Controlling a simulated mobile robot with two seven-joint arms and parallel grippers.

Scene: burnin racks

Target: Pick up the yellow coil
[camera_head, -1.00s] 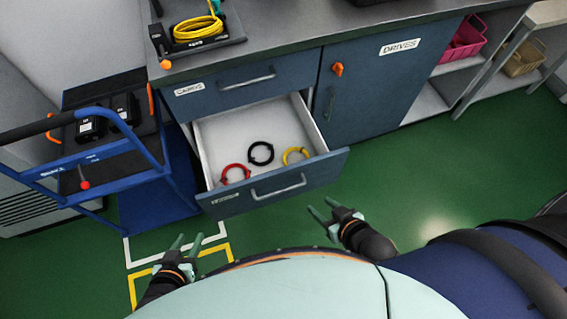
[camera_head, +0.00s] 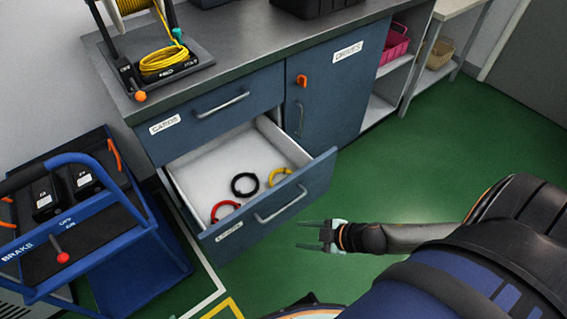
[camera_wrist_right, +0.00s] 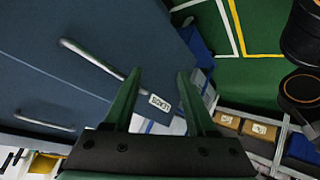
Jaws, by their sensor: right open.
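The yellow coil (camera_head: 279,170) is a small ring lying in the open drawer (camera_head: 195,167), near its right front corner. In the drawer a black coil (camera_head: 234,187) lies left of it and a red coil (camera_head: 214,212) lies at the front left. My right gripper (camera_head: 304,235) is open and empty, outside the drawer to the right of its front, over the floor. In the right wrist view its fingers (camera_wrist_right: 158,80) are spread before blue panels with handles; no coil shows clearly there. My left gripper is out of view.
A larger yellow cable bundle (camera_head: 163,60) lies on a tray on the counter (camera_head: 240,50). A blue cart (camera_head: 130,265) stands at the left. The closed DRIVES cabinet (camera_head: 340,90) is right of the drawer. Green floor at the right is clear.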

